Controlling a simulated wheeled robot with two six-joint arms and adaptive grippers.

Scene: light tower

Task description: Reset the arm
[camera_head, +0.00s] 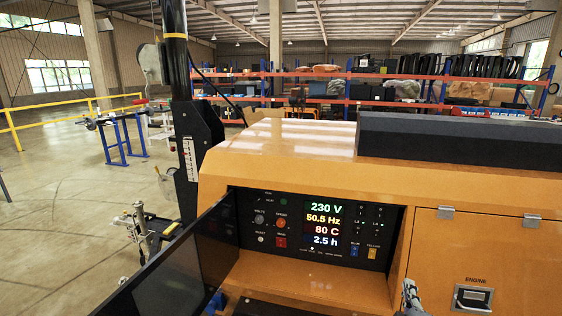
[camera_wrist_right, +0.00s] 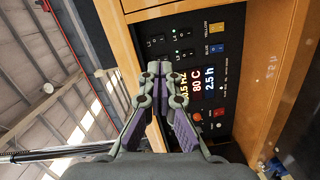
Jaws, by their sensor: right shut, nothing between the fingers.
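The yellow light tower housing (camera_head: 290,160) fills the right half of the head view. Its recessed black control panel (camera_head: 268,228) shows lit readouts of 230 V, 50.5 Hz, 80 C and 2.5 h. The panel also shows in the right wrist view (camera_wrist_right: 225,110), turned sideways. My right gripper (camera_head: 410,290) shows at the bottom edge of the head view, in front of the housing and right of the panel. In the right wrist view its fingertips (camera_wrist_right: 160,68) are together and empty, covering part of the panel. My left gripper is not in view.
A dark open panel door (camera_head: 165,270) stands left of the control panel. The engine door (camera_head: 465,260) with its handle is at the right. A black mast (camera_head: 178,80) rises at the left. Loaded racks (camera_head: 345,100) stand far behind. Open floor lies at the left.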

